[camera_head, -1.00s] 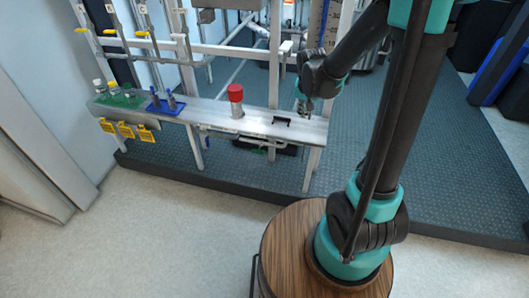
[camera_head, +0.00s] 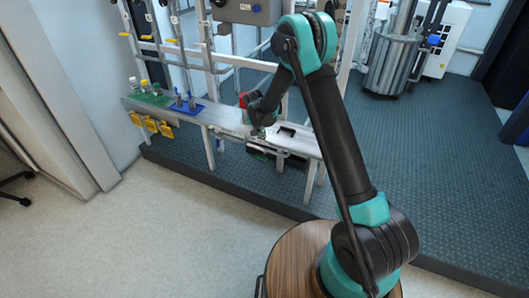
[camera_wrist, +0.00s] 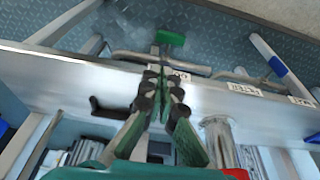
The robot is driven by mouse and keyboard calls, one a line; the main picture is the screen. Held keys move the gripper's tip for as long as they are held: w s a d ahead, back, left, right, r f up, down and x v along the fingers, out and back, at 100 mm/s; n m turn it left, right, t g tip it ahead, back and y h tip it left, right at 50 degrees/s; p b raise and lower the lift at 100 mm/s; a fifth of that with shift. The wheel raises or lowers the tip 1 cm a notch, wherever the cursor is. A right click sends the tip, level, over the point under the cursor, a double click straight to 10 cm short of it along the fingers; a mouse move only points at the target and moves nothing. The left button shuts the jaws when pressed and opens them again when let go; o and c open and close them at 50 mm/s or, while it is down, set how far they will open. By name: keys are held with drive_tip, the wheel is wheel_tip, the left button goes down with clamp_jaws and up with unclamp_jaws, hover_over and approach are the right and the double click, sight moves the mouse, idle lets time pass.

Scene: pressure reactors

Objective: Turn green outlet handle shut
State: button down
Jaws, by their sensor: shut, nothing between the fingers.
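The green handle (camera_wrist: 170,38) shows in the wrist view on a metal pipe beyond the shelf edge, above the fingertips. A gap shows between the tips and the green handle.
The metal shelf (camera_wrist: 60,75) lies under my gripper. A black bracket (camera_wrist: 110,108) stands left of the fingers and a metal cylinder (camera_wrist: 217,135) right of them. In the head view, the red cap (camera_head: 243,99) is partly hidden by my wrist. A blue holder (camera_head: 187,106) stands further left.

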hover_over(265, 157)
drive_tip(key=f, duration=0.7)
drive_tip(key=s+f, duration=0.1)
drive_tip(key=f, duration=0.3)
drive_tip(key=shift+a+f, duration=0.1)
drive_tip(key=shift+f, duration=1.05)
drive_tip(key=shift+w, duration=0.1)
